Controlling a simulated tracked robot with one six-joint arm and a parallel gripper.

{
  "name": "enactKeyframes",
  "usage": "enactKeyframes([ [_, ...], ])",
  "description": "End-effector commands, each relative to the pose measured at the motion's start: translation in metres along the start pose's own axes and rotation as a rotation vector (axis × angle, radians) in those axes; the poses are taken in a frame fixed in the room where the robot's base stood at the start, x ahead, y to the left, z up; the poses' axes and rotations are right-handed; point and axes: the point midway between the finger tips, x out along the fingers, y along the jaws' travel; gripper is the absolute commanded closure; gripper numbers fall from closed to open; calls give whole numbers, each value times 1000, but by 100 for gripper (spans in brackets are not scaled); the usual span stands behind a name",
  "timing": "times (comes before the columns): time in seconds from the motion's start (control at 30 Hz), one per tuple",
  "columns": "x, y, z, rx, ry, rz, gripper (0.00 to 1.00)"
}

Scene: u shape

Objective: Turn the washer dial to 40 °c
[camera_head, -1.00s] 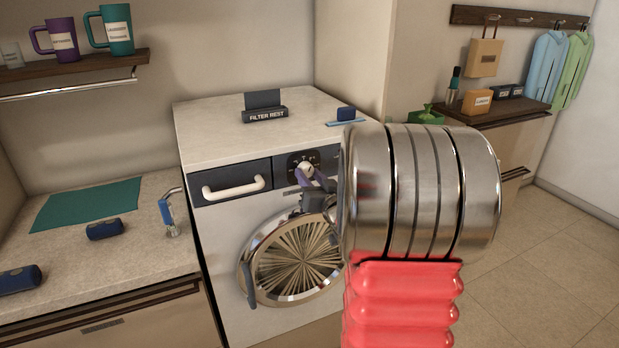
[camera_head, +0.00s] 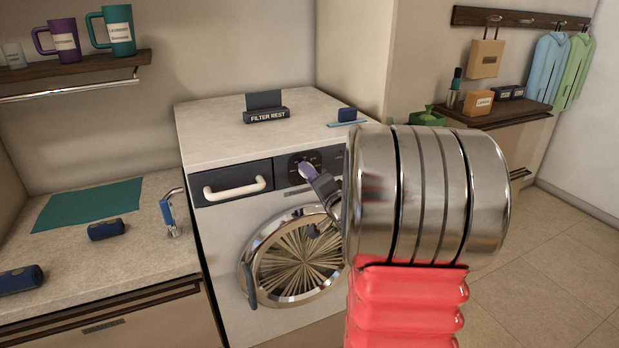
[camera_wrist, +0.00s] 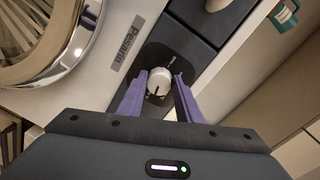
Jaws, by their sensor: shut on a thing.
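The washer (camera_head: 240,230) stands at the middle of the head view, with a dark dial panel (camera_head: 330,160) at its upper front. The round white dial (camera_wrist: 159,83) shows in the wrist view with a dark pointer line on it; its temperature marks are too small to read. My gripper (camera_wrist: 159,79) has its two purple fingers on either side of the dial and is shut on it. In the head view my gripper (camera_head: 308,171) covers most of the dial.
A white drawer handle (camera_head: 235,187) is left of the dial panel. The round door (camera_head: 295,262) is below. A filter rest (camera_head: 266,115) and a blue item (camera_head: 347,114) are on the washer top. A counter (camera_head: 60,260) is at left.

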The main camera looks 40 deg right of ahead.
Motion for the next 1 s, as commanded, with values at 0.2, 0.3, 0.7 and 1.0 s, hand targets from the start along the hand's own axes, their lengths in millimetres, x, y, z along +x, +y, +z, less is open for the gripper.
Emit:
enactKeyframes([
  [0.2,-1,2,-1,145,-6,5,91],
  [0.3,-1,3,-1,187,-9,5,91],
  [0.7,-1,3,-1,240,-11,6,91],
  [1.0,-1,3,0,239,-11,6,62],
])
